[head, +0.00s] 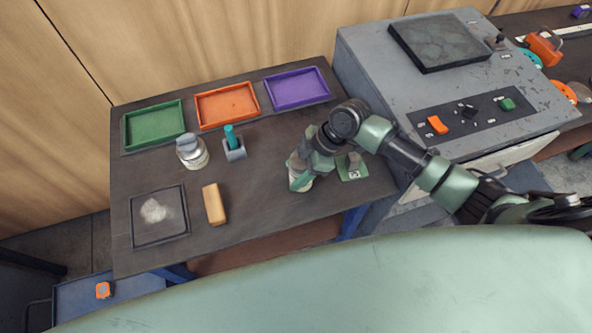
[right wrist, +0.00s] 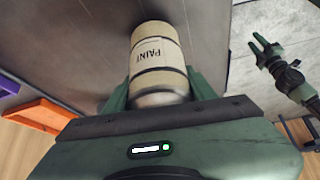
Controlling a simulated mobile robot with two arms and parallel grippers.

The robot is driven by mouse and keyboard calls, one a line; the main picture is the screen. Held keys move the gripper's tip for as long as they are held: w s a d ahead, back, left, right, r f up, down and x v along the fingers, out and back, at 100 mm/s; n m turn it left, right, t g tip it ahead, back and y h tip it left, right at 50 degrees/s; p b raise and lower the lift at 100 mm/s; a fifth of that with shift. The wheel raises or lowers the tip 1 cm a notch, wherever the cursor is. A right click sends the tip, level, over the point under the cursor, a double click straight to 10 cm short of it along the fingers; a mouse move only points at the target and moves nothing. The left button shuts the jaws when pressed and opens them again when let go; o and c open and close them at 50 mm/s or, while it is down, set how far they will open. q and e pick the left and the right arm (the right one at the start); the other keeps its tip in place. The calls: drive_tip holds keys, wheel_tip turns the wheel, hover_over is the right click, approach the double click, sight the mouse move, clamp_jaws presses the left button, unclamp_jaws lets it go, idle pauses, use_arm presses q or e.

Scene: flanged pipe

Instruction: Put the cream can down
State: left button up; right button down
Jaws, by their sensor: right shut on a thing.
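The cream can (right wrist: 160,62), with a "PAINT" label and dark bands, sits between the fingers of my right gripper (right wrist: 160,92) in the right wrist view. In the head view the can (head: 300,184) shows only in part below my right gripper (head: 301,171), which is shut on it. It is over the front right part of the dark worktable (head: 255,205). I cannot tell whether its base touches the surface. My left gripper (right wrist: 264,52) shows at the right of the right wrist view with its fingers apart and empty; it is not in the head view.
Green (head: 153,125), orange (head: 227,105) and purple (head: 297,89) trays line the table's back. A lidded jar (head: 192,152), a grey holder (head: 234,150), a tan block (head: 213,204) and a dark square tray (head: 158,239) stand left.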

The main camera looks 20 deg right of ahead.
drive_tip(key=shift+f, duration=0.6)
drive_tip(key=shift+f, duration=0.2)
drive_tip(key=c, duration=0.5)
unclamp_jaws()
drive_tip(key=shift+r, duration=0.15)
